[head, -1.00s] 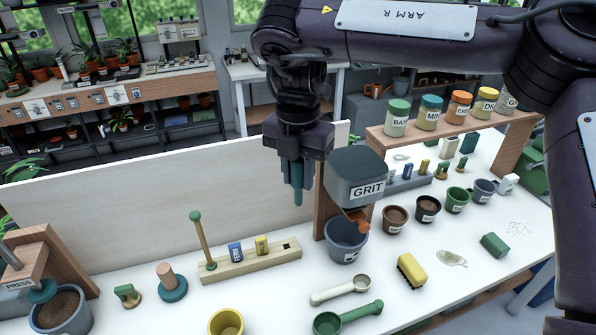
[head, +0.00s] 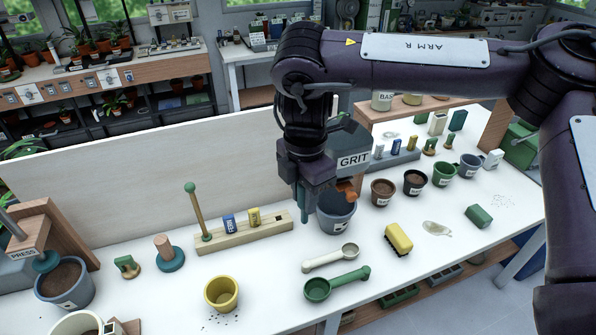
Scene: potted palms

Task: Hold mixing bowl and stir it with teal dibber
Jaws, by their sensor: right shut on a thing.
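My right gripper (head: 312,203) points down in front of the grit dispenser and overlaps the left side of the blue-grey pot (head: 342,219) in the picture. It is shut on a slim teal piece, which looks like the teal dibber (head: 308,214); the jaws hide most of it. I cannot tell whether it touches the pot. A cream bowl (head: 58,325) with dark contents, likely the mixing bowl, is cut off at the bottom left edge. My left gripper is not in view.
A wooden rack (head: 265,236) holds a green-topped stick and small blue and yellow blocks. A pale board (head: 130,190) stands behind.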

